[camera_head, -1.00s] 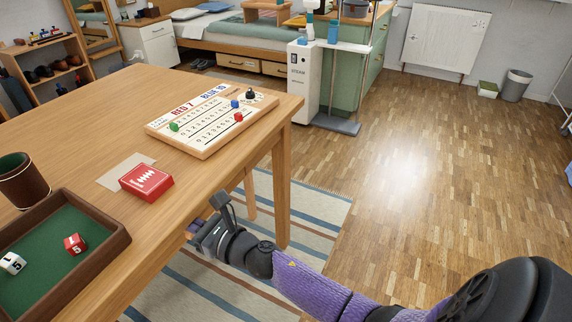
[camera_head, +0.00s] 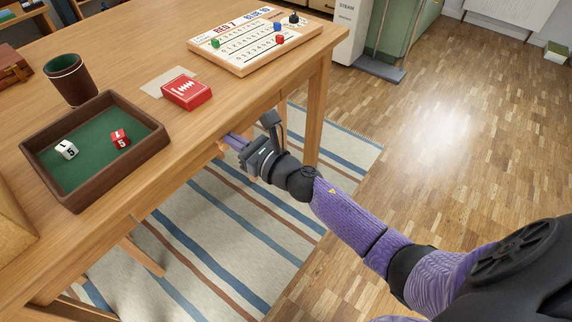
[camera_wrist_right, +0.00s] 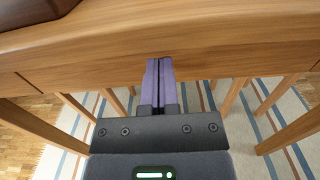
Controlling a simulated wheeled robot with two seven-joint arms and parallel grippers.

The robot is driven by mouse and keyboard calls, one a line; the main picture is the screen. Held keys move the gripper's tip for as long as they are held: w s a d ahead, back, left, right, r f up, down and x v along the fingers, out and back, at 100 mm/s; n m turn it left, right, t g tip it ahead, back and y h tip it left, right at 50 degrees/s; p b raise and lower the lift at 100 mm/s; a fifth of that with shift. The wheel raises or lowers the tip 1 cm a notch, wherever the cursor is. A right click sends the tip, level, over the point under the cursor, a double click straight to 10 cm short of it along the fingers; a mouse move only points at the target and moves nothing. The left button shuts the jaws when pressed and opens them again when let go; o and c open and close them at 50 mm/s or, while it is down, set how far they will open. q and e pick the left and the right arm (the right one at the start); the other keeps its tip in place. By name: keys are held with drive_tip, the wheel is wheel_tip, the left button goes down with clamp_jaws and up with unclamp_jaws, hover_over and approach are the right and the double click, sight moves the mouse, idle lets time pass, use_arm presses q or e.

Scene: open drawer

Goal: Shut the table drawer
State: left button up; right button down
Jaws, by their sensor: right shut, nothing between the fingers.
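The wooden table (camera_head: 150,195) has its front edge facing my right arm. In the right wrist view, a wooden front (camera_wrist_right: 220,68) lies under the tabletop edge, with a thin seam near each side; it looks like the drawer front. No open gap or drawer interior shows, but I cannot tell whether it is fully flush. My right gripper (camera_head: 230,141) is shut and empty. Its purple fingertips, also in the right wrist view (camera_wrist_right: 158,64), point at this front and appear to touch it. In the head view the tabletop hides most of the front. My left gripper is not in view.
On the table are a dice tray (camera_head: 152,152) with two dice, a leather cup (camera_head: 72,80), a red card box (camera_head: 187,92) and a score board (camera_head: 250,52). Table legs (camera_head: 316,110) stand on a striped rug (camera_head: 245,225). Open floor lies to the right.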

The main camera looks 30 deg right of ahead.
drive_tip(key=p+v, duration=0.2)
drive_tip(key=v, duration=0.9)
drive_tip(key=s+d+f+m+g+h, duration=0.1)
drive_tip(key=s+f+m+g+h, duration=0.15)
drive_tip(key=f+m, duration=0.4)
drive_tip(key=s+d+f+m+g+h, duration=0.1)
drive_tip(key=s+d+f+m+h, duration=0.15)
drive_tip(key=f+m, duration=0.45)
drive_tip(key=s+f+m+g+h, duration=0.1)
drive_tip(key=s+f+m+g, duration=0.4)
drive_tip(key=s+f+m, duration=0.6)
drive_tip(key=s+f+m+g+h, duration=0.1)
drive_tip(key=s+f+m+g, duration=0.55)
drive_tip(key=s, duration=0.85)
drive_tip(key=s+a+f+m+g, duration=0.15)
drive_tip(key=s+m+g, duration=0.35)
drive_tip(key=s, duration=1.2)
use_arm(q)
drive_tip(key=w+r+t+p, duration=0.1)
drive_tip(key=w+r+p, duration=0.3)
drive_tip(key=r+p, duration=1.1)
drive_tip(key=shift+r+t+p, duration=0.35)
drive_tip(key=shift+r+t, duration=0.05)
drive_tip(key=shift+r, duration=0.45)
use_arm(e)
drive_tip(key=w+r+m+t, duration=0.1)
drive_tip(key=w+r, duration=0.4)
drive_tip(key=r, duration=0.9)
drive_tip(key=shift+t, duration=0.7)
